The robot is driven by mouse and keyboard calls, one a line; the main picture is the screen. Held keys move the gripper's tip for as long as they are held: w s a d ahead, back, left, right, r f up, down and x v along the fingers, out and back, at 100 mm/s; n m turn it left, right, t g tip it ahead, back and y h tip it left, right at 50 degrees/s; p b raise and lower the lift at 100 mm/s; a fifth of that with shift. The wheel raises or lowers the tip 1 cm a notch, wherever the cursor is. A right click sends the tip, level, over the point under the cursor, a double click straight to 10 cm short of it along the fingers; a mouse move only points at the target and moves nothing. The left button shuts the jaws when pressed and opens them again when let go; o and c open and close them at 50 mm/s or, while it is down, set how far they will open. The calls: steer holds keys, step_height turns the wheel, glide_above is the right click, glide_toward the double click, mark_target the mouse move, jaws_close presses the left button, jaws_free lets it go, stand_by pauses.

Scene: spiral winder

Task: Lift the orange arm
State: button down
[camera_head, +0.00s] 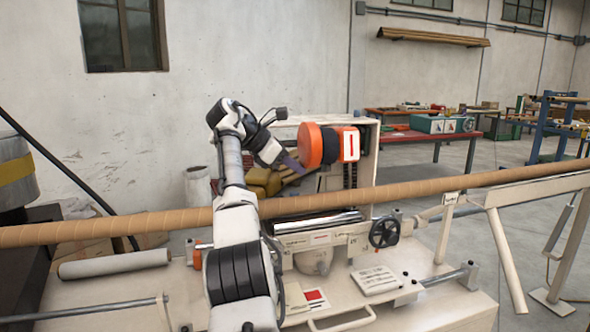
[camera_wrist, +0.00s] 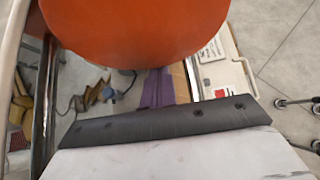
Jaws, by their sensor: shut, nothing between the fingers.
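The orange arm shows in the head view as a round orange disc (camera_head: 310,145) with a dark drum and an orange block (camera_head: 348,144) to its right. It is on the winder, above the long brown tube. In the wrist view an orange rounded surface (camera_wrist: 135,25) fills the top middle. My gripper (camera_head: 293,163) has purple fingers, which are shut and empty, just left of and slightly below the disc. The fingers also show in the wrist view (camera_wrist: 157,88), below the orange surface. Whether they touch the orange arm cannot be told.
The long brown tube (camera_head: 420,190) runs across the whole winder, below my gripper. A black handwheel (camera_head: 384,232) and a shiny roller (camera_head: 318,226) are on the machine. A pale roll (camera_head: 115,263) lies at the left. Tables stand far back right, beyond open floor.

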step_height(320, 180, up, 2)
steer(key=shift+s+d+p, duration=0.1)
steer(key=shift+d+p, duration=0.05)
steer(key=shift+p, duration=0.7)
steer(key=shift+r, duration=0.35)
steer(key=shift+a+r+p, duration=0.4)
steer(key=shift+a, duration=0.1)
steer(key=f+p+v, duration=0.1)
steer(key=p+v, duration=0.5)
steer(key=v, duration=0.6)
steer(key=shift+s+a, duration=0.15)
steer(key=shift+a, duration=0.2)
